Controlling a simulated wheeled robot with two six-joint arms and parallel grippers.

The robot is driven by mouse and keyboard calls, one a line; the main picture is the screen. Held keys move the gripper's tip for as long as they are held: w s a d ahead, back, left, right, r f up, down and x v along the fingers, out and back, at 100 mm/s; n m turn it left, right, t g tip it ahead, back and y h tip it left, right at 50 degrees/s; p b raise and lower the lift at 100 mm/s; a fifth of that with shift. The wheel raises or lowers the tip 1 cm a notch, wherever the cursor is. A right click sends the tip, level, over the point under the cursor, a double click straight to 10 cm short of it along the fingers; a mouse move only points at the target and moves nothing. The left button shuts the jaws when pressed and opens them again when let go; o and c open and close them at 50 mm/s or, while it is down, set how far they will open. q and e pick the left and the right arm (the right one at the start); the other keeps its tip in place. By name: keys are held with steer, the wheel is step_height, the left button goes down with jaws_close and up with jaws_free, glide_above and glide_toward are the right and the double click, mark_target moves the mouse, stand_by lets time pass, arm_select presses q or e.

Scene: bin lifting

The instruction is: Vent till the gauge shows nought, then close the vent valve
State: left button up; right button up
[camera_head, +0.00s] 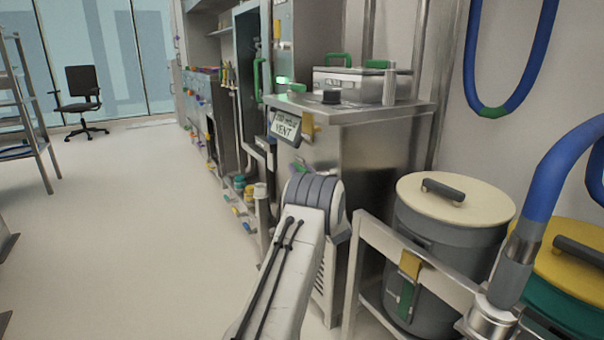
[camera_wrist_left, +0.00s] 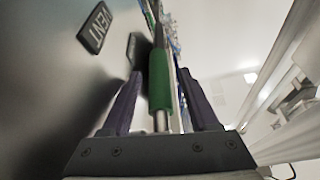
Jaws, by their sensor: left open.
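A small sign marked VENT (camera_head: 286,130), with a line of text too small to read surely, is on the steel cabinet (camera_head: 385,140) in the head view. The VENT label also shows in the left wrist view (camera_wrist_left: 95,28), upside down, beside another dark plate (camera_wrist_left: 132,46). A green-sleeved valve handle (camera_wrist_left: 160,82) on a metal rod lies between the two dark fingers of my left gripper (camera_wrist_left: 159,74). The fingers are open, with a gap on each side of the sleeve. In the head view my left arm hides the gripper. My right gripper is not in view.
A grey bin with a cream lid (camera_head: 455,198) stands in a metal frame at the right, beside a yellow-lidded green bin (camera_head: 575,262). A blue hose (camera_head: 555,175) hangs in front. A metal case (camera_head: 350,82) sits on the cabinet.

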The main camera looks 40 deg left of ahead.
arm_select(q)
jaws_close()
steer(key=shift+f, duration=0.15)
stand_by(1.1)
